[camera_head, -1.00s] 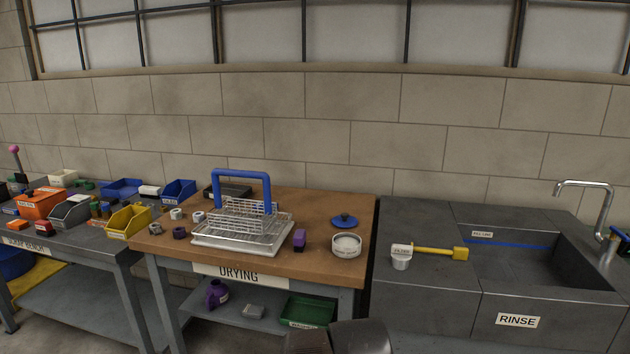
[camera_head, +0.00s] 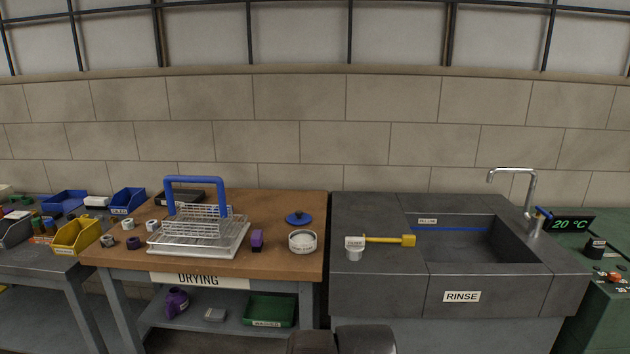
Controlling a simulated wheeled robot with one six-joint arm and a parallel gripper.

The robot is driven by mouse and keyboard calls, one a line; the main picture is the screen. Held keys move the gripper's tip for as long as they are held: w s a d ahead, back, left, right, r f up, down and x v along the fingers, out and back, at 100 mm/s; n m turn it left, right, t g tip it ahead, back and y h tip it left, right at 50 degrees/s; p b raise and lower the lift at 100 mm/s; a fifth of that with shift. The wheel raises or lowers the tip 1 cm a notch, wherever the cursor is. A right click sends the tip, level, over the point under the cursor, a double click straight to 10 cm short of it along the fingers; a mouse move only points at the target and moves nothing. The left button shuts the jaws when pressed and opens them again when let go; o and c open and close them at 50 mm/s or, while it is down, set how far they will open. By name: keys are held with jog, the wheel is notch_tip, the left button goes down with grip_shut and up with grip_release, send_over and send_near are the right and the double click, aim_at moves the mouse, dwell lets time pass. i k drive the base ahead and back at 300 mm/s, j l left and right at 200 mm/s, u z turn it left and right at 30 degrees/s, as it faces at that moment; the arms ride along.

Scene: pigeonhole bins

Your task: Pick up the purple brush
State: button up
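A small purple block-shaped thing (camera_head: 257,240), which looks like the purple brush, stands on the brown top of the drying table (camera_head: 285,263). It is just right of the wire rack on its tray and left of a round white dish. Its bristles are too small to make out. My gripper cannot be made out in view. Only dark rounded parts, probably of my own arm, show at the bottom edge, well in front of the table and apart from the brush.
A wire rack (camera_head: 200,225) with a tall blue handle (camera_head: 195,181) stands left of the brush. The white dish (camera_head: 302,241) and a blue lid (camera_head: 299,218) are to its right. A purple jug (camera_head: 176,302) sits on the lower shelf. The rinse sink (camera_head: 462,285) adjoins on the right.

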aim_at(257, 239)
jog(key=i+u, duration=1)
jog(key=k+l, duration=0.05)
jog(key=k, duration=0.05)
